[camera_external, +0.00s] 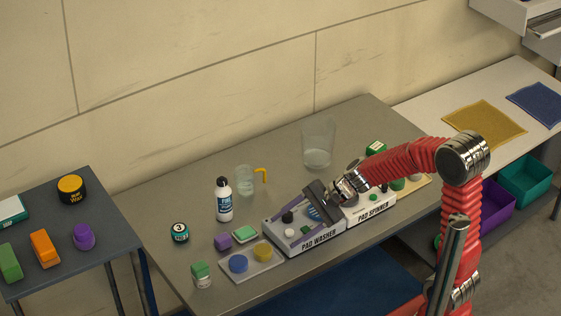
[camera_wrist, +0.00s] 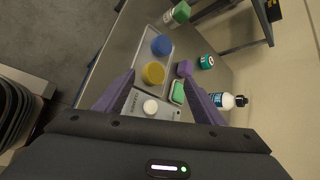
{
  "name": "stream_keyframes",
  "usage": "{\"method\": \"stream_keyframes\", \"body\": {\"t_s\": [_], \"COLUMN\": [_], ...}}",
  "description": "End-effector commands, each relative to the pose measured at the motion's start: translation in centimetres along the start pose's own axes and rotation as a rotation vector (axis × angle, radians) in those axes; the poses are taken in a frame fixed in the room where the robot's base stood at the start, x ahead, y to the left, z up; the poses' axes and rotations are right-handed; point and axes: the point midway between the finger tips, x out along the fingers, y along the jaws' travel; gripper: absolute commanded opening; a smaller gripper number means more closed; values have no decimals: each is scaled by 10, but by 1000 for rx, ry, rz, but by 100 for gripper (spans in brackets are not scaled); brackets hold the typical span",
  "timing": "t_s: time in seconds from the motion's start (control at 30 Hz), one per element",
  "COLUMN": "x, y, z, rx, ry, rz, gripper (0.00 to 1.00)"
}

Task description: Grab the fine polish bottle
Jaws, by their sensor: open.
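The fine polish bottle (camera_external: 224,203) is white with a blue label and a black cap. It stands upright on the grey bench, left of the pad washer (camera_external: 306,244). In the wrist view the bottle (camera_wrist: 229,101) shows at the right, beyond the right finger and outside the jaws. My gripper (camera_external: 281,232) has purple fingers spread apart and empty. It is over the pad washer, to the right of the bottle and apart from it. In the wrist view the open fingers (camera_wrist: 160,82) frame the yellow pad and part of the washer.
A tray (camera_external: 236,274) with blue and yellow pads lies in front of the bottle. A purple block (camera_external: 223,241), green sponge (camera_external: 245,232) and round tin (camera_external: 180,233) are near it.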

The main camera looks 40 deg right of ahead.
Motion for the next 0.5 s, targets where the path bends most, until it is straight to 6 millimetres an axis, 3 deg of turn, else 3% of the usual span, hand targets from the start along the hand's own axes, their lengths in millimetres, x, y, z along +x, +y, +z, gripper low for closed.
{"method": "stream_keyframes", "body": {"t_s": [0.3, 0.5], "x": [27, 23], "y": [-62, -105], "z": [-29, -50], "rx": [475, 768], "ry": [-40, -78], "rz": [-217, -376], "gripper": [63, 63]}}
